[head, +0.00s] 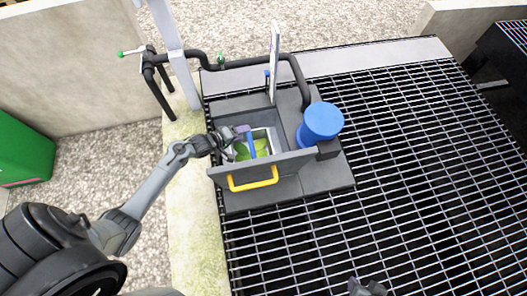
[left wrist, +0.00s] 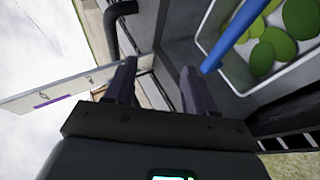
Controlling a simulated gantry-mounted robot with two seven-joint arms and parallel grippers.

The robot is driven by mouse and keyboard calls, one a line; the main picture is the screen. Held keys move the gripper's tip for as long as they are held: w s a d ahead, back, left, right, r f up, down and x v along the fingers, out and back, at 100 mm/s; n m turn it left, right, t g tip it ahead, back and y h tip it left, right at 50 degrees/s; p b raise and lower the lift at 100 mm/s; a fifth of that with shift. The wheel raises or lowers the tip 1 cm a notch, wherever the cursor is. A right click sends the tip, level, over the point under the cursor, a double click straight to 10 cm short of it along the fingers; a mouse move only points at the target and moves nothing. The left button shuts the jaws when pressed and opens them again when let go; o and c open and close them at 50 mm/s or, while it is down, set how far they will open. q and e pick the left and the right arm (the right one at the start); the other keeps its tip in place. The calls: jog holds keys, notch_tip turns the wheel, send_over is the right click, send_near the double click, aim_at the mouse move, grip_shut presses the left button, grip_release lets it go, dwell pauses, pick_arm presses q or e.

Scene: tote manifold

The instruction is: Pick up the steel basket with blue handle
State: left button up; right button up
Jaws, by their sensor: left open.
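The steel basket (head: 272,135) with its blue handle (head: 251,146) sits inside a grey tub and holds several green round things. In the left wrist view, the basket (left wrist: 290,75) is at the upper right, with the blue handle (left wrist: 236,36) crossing over it. My left gripper (head: 237,137) is at the basket's left side, close to the handle. In the left wrist view its two fingers (left wrist: 157,82) are apart with nothing between them, and the handle lies to the right of them. My right gripper (head: 367,288) shows only partly at the bottom edge.
The grey tub has a raised front panel (head: 290,164) with a yellow handle (head: 253,178). A blue cylinder (head: 321,121) stands to its right. An upright white board (head: 274,58) and black pipes (head: 245,63) are behind. Open metal grating (head: 410,170) lies to the right.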

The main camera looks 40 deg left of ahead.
pick_arm(q)
notch_tip(320, 180, down, 2)
jog(key=b, duration=1.1)
send_near(249, 139)
jog(key=w+d+f, duration=0.3)
jog(key=d+f, duration=0.1)
pick_arm(e)
notch_tip(249, 139, down, 17)
jog(key=b, duration=0.4)
jog(key=shift+s+r, duration=0.15)
pick_arm(q)
jog(key=x, duration=0.6)
jog(key=shift+s+d+f, duration=0.1)
jog(key=shift+d, duration=0.05)
pick_arm(e)
jog(key=shift+s, duration=0.1)
pick_arm(q)
grip_shut()
pick_arm(e)
jog(key=shift+a+r, duration=0.1)
